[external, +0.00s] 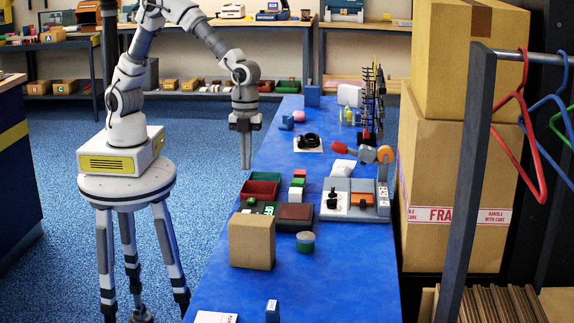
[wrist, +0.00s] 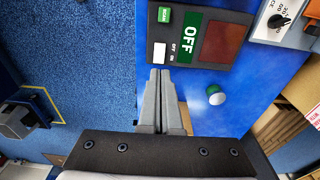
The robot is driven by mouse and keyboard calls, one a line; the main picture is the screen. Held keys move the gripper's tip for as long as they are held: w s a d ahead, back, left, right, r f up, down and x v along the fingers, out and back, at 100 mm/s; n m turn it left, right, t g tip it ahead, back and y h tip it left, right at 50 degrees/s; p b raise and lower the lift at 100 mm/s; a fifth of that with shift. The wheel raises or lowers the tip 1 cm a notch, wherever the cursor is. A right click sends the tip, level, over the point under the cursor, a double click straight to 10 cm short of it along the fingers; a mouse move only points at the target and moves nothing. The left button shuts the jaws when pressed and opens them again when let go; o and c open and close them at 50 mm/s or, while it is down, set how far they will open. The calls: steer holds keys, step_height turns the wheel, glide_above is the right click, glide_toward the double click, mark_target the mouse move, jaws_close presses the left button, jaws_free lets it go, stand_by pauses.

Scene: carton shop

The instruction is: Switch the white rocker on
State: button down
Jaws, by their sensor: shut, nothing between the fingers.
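The white rocker (wrist: 158,52) is on a dark control panel (wrist: 151,34) in the wrist view, with small OFF and ON labels beside it. A green display (wrist: 190,38) on the same unit reads OFF. My gripper (wrist: 158,73) is shut and empty, its grey fingertips just below the rocker in the wrist picture. I cannot tell whether they touch it. In the external view my gripper (external: 246,166) points down at the table's left edge, above the area of the unit. The rocker is too small to make out there.
The unit also has a green button (wrist: 164,15) and a dark red window (wrist: 222,42). In the external view a cardboard box (external: 252,241), a round tin (external: 305,241) and a grey switch station (external: 368,212) stand close by on the blue table (external: 225,292).

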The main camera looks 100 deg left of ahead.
steer(key=r, duration=0.2)
steer(key=shift+a+r, duration=0.2)
steer(key=shift+r, duration=0.1)
steer(key=d+p, duration=0.1)
steer(key=p, duration=0.1)
steer(key=shift+d+h+p, duration=0.3)
steer(key=shift+p, duration=0.05)
steer(key=f, duration=0.4)
steer(key=d+f+b, duration=0.1)
steer(key=f, duration=0.4)
steer(key=d+f+b, duration=0.1)
steer(key=f, duration=0.3)
steer(key=shift+f, duration=0.4)
